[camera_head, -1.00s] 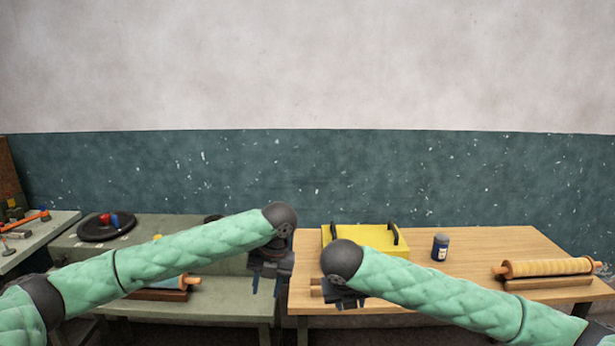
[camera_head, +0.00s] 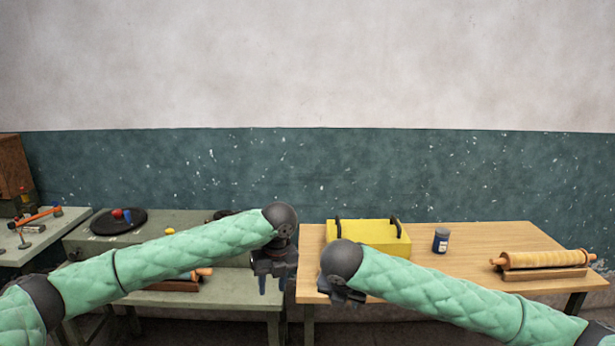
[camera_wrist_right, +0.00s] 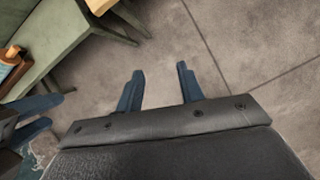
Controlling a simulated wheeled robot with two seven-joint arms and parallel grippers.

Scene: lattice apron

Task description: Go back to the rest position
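My left gripper (camera_head: 273,284) hangs fingers down in the head view, in front of the gap between the green table and the wooden table. Its two fingers are apart with nothing between them. My right gripper (camera_head: 345,297) is in front of the wooden table's near left edge, partly hidden behind its own wrist. In the right wrist view the right gripper (camera_wrist_right: 160,86) shows two dark blue fingers spread apart over bare floor, empty.
The wooden table (camera_head: 480,235) holds a yellow box (camera_head: 375,236) with black handles, a dark jar (camera_head: 441,240) and a rolling pin (camera_head: 545,259) on a stand. The green table (camera_head: 235,301) holds a black disc (camera_head: 130,226). A table with tools (camera_head: 20,253) stands far left.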

